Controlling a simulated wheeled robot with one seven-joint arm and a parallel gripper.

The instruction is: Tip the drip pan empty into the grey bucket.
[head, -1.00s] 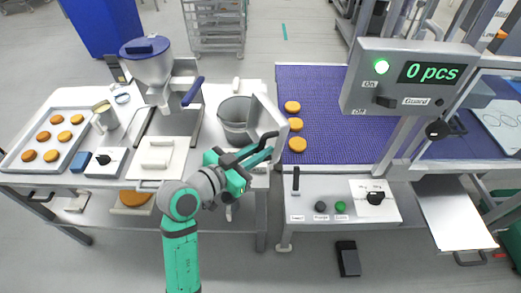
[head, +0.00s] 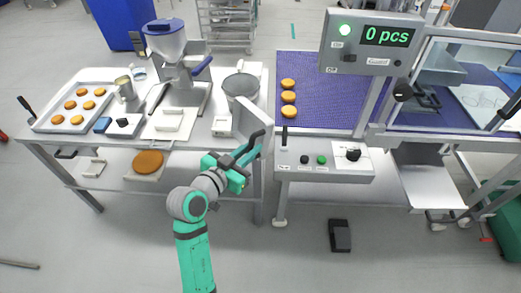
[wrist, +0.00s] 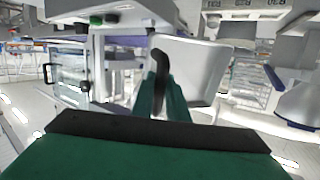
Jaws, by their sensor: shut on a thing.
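The drip pan (head: 263,113) is a light grey, shallow pan with a black handle, tipped steeply on edge beside the bench's right end. In the wrist view the pan (wrist: 195,70) shows its pale, rounded face. My gripper (head: 244,165) is shut on its handle; the green fingers (wrist: 163,95) close around the black handle in the wrist view. The grey bucket (head: 240,90) stands upright on the bench, just behind and left of the pan. Whether anything is in the pan or the bucket I cannot tell.
The purple belt (head: 305,75) with 3 orange rounds is close on the right, above a control panel (head: 330,160). On the bench to the left stand a hopper machine (head: 168,45) and a tray of rounds (head: 75,88). Open floor lies in front.

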